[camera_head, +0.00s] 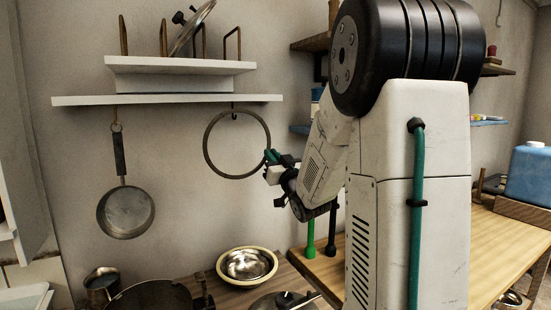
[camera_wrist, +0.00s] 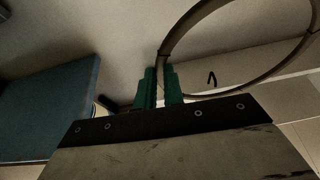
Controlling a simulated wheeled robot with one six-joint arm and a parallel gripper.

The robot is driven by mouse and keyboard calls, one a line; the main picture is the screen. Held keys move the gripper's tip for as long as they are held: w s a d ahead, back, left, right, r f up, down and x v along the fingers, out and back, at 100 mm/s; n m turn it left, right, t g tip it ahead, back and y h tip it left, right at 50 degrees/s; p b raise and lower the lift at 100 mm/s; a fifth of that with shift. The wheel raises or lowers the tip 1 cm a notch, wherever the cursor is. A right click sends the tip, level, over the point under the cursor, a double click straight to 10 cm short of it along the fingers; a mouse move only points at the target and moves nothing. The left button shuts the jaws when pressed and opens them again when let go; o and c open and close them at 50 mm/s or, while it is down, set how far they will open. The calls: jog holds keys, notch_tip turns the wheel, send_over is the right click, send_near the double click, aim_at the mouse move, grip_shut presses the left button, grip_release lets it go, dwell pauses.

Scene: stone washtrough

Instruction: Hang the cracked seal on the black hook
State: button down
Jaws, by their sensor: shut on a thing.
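The seal is a large thin dark ring (camera_head: 207,136), upright in front of the wall below the white shelf. Thin dark marks cross it in the wrist view (camera_wrist: 173,38). My gripper (camera_head: 269,157) is shut on the ring's right side in the head view. Its green fingers (camera_wrist: 160,86) pinch the ring's band in the wrist view. The small black hook (camera_head: 234,115) is under the shelf, just inside the ring's top edge. In the wrist view the hook (camera_wrist: 212,78) appears within the ring's outline. I cannot tell whether the ring rests on it.
A pan (camera_head: 126,212) hangs under the white shelf (camera_head: 170,100) to the left. A metal bowl (camera_head: 247,264), a dark pot (camera_head: 150,297) and a small pot (camera_head: 102,284) stand below. Green and black upright posts (camera_head: 310,240) stand near my arm. A blue container (camera_head: 530,175) is at right.

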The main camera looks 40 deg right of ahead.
jog(key=shift+w+d+f, duration=0.15)
jog(key=shift+w+f, duration=0.05)
jog(key=shift+w, duration=0.3)
jog(key=shift+w+d+f, duration=0.15)
jog(key=shift+w+f, duration=0.1)
jog(key=shift+w, duration=0.3)
jog(key=shift+w+d+f, duration=0.15)
jog(key=shift+w+f, duration=0.05)
jog(key=shift+w, duration=0.3)
jog(key=c, duration=0.8)
grip_release()
jog(key=shift+c, duration=0.2)
jog(key=shift+f, duration=0.1)
jog(key=v, duration=0.7)
dwell(0.3)
